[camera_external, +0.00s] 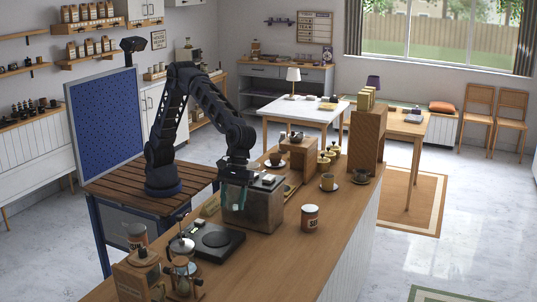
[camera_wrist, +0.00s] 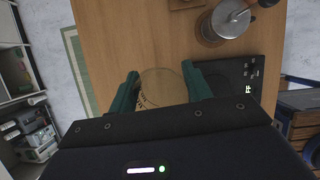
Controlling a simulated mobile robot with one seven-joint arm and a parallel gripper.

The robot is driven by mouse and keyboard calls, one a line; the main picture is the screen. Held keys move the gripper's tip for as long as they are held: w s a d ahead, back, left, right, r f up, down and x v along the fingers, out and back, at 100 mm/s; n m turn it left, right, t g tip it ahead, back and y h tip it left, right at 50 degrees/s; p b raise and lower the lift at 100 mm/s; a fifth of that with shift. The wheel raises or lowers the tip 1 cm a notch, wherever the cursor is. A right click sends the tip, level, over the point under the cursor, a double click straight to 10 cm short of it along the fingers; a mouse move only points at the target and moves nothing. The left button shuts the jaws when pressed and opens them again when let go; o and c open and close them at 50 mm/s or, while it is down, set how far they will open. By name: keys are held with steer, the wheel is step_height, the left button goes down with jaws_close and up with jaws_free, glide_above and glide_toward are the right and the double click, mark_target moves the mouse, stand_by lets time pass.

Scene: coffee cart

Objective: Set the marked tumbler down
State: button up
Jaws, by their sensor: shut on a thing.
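My gripper (camera_wrist: 160,90) shows in the wrist view with its two teal fingers on either side of a clear glass tumbler (camera_wrist: 162,86). It is shut on the tumbler. The brown wooden counter shows through and around the glass, and I cannot tell whether its base touches the wood. In the external view my gripper (camera_external: 235,196) points down at the near left side of a boxy metal machine (camera_external: 268,211). The tumbler cannot be made out there.
A black scale (camera_external: 214,241) with a round plate lies just left of my gripper in the external view. The wooden counter (camera_external: 290,255) is bare in front of the jar.

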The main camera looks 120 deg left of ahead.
steer(key=w+a+n+t, duration=0.15)
steer(key=w+a, duration=0.45)
steer(key=a, duration=1)
steer(key=w+a+n, duration=0.3)
steer(key=w+a, duration=0.3)
steer(key=a, duration=0.9)
steer(key=s+a+n+t+y, duration=0.2)
steer(key=a+n, duration=0.3)
steer(key=a, duration=2.8)
steer(key=s+a+n, duration=0.1)
steer(key=s+a, duration=0.2)
steer(key=a, duration=0.5)
steer(key=s+a+n+y, duration=0.1)
steer(key=s+a, duration=0.3)
steer(key=a, duration=0.3)
steer(key=s+a+n, duration=0.2)
steer(key=s+a, duration=0.1)
steer(key=a, duration=0.5)
steer(key=s+a+n+y, duration=0.1)
steer(key=s+a+n, duration=0.3)
steer(key=s+a, duration=1.4)
steer(key=shift+m+t, duration=0.25)
steer(key=shift+t, duration=0.1)
steer(key=f, duration=0.6)
steer(key=a+f, duration=0.1)
steer(key=f, duration=0.6)
steer(key=w+f, duration=0.1)
steer(key=f, duration=0.5)
steer(key=shift+a+f, duration=0.3)
steer(key=shift+f, duration=2.65)
